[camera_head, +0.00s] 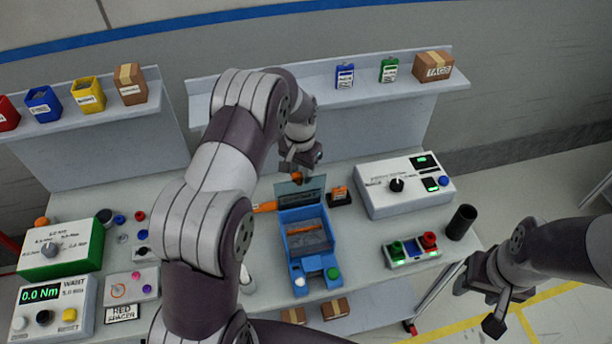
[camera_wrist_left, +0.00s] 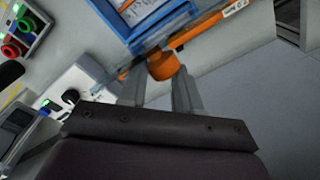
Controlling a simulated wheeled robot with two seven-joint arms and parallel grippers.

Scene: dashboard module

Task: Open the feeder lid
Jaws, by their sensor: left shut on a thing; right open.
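The blue feeder (camera_head: 282,256) stands on the bench in the middle of the head view, its tray open to view. Its greyish see-through lid (camera_head: 290,192) stands raised at the feeder's back edge. My left gripper (camera_head: 299,172) is at the lid's top and shut on the orange knob (camera_wrist_left: 163,66), which shows between the fingers in the left wrist view. There the lid is seen nearly edge-on, with the blue feeder behind it. My right gripper (camera_head: 482,303) is open and empty, beyond the bench's right end.
A white power unit (camera_head: 375,200), a box with green and red buttons (camera_head: 412,250) and a black cup (camera_head: 461,222) stand right of the feeder. An orange-handled tool (camera_head: 264,207) lies at its left. Meters and small parts fill the bench's left; a shelf (camera_head: 350,98) stands behind.

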